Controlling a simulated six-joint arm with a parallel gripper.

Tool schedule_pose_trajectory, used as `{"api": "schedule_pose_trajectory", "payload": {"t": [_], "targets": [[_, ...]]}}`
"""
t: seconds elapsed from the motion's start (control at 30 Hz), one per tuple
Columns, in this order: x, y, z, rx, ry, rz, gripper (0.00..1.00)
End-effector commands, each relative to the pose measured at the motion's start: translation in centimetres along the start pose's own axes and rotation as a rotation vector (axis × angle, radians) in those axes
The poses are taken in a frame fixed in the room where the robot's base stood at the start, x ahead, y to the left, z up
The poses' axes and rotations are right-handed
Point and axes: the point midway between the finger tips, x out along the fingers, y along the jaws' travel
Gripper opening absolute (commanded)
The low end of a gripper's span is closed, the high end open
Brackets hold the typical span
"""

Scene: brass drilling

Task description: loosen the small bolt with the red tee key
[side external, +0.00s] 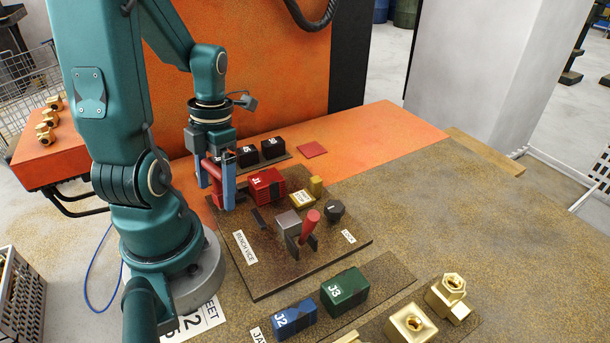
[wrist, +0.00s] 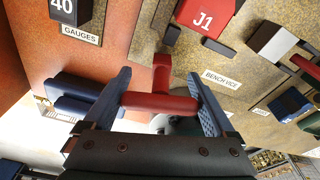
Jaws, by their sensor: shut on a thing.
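In the wrist view, the blue fingers of my gripper (wrist: 160,92) close on both ends of the key's crossbar (wrist: 158,104). Its red stem (wrist: 162,72) points away from the wrist. The red J1 block (side external: 267,186) sits on the vice plate just right of my gripper, and it also shows in the wrist view (wrist: 205,14). I cannot make out the small bolt in either view.
Black gauge blocks (side external: 273,148) lie behind. The J2 (side external: 294,319) and J3 (side external: 344,286) blocks and brass fittings (side external: 411,323) are in front. The right bench is clear.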

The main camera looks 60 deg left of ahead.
Motion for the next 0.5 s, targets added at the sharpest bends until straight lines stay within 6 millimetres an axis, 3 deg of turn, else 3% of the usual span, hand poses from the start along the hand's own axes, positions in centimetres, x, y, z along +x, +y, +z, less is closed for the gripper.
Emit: {"api": "schedule_pose_trajectory", "payload": {"t": [0.5], "targets": [[-1.6,0.1,-0.1,-0.002,-0.006,0.003,0.13]]}}
